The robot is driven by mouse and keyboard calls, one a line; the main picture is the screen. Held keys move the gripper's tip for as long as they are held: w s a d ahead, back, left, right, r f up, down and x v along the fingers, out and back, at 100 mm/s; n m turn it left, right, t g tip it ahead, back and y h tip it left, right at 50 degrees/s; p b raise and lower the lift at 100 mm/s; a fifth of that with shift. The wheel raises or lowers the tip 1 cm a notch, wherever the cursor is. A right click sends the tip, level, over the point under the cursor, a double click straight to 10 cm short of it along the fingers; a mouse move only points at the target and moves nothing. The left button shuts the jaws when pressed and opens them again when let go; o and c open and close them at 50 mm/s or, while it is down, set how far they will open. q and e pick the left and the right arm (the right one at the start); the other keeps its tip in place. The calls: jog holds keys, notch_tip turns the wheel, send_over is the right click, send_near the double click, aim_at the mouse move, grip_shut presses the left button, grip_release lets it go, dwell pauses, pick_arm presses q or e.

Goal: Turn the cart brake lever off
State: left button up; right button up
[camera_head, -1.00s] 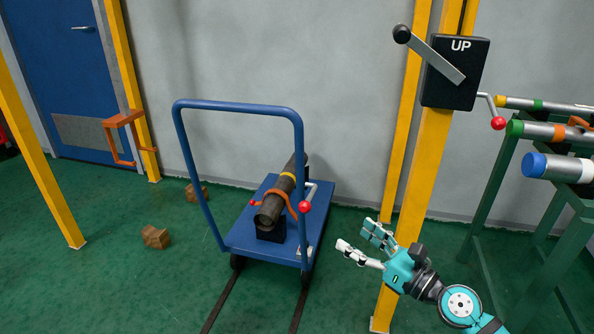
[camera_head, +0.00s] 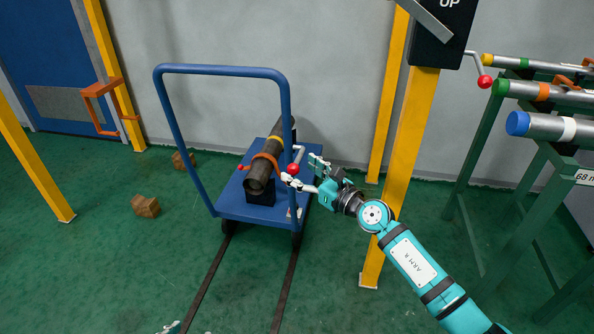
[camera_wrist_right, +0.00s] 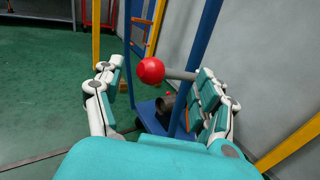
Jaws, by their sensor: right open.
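The blue cart (camera_head: 235,208) stands on the floor rails with a brown pipe (camera_head: 258,178) clamped on its deck. The brake lever, a grey bent rod with a red ball knob (camera_head: 293,169), is at the deck's right side. My right gripper (camera_head: 301,168) is open at the knob. In the right wrist view, the red knob (camera_wrist_right: 151,70) and its grey rod lie between the spread fingers; I cannot tell whether they touch. A small teal and white tip, likely my left gripper (camera_head: 170,327), shows at the bottom edge, mostly cut off.
A yellow post (camera_head: 405,160) carries a black switch box (camera_head: 440,45), close to my right arm. A green rack (camera_head: 480,140) with several pipes stands at the right. The cart's blue push handle (camera_head: 220,69) rises over the deck. Brown blocks (camera_head: 145,206) lie on the left floor.

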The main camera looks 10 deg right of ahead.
pick_arm(q)
jog(key=shift+w+d+r+t, duration=0.2)
jog(key=shift+w+r+t, duration=0.2)
jog(key=shift+w+r, duration=0.1)
jog(key=shift+w+d+r+t, duration=0.2)
jog(key=shift+w+r+t, duration=0.2)
jog(key=shift+w, duration=0.05)
pick_arm(e)
jog(key=shift+x, duration=1)
jog(key=shift+s, duration=0.1)
grip_shut()
pick_arm(q)
jog(key=shift+s, duration=0.1)
pick_arm(e)
jog(key=shift+r, duration=0.1)
